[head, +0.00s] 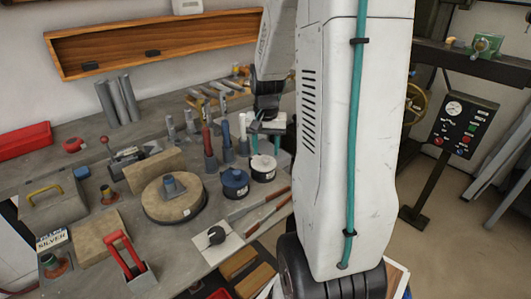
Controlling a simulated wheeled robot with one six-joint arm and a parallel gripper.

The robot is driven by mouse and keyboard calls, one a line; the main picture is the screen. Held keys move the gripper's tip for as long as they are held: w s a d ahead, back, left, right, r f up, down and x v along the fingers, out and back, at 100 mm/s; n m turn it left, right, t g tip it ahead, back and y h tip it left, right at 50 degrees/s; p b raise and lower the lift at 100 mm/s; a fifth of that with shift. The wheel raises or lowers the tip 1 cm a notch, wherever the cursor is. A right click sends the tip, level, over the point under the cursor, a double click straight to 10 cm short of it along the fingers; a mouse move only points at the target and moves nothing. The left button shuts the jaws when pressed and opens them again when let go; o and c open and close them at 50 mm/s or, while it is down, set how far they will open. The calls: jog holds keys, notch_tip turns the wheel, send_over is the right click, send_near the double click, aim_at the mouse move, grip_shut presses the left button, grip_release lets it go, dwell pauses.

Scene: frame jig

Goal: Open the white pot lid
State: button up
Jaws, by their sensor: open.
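The white pot (263,176) is a small dark-sided pot with a pale label on the bench, at the right of a darker blue pot (234,183). Its white lid (263,162) lies on top and looks closed. My gripper (266,149) hangs just above and behind the lid, its two teal-tipped fingers apart. I see nothing between them. From this angle I cannot tell whether the fingertips touch the lid.
A round wooden block (174,200) and handled tools, one red (209,148) and one blue (227,143), stand at the left. Long tools (262,209) lie in front. A black knob on a white plate (217,238) is near the front edge. My arm hides the bench's right end.

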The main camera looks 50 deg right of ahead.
jog(key=shift+f, duration=1.15)
jog(key=shift+c, duration=0.4)
grip_shut()
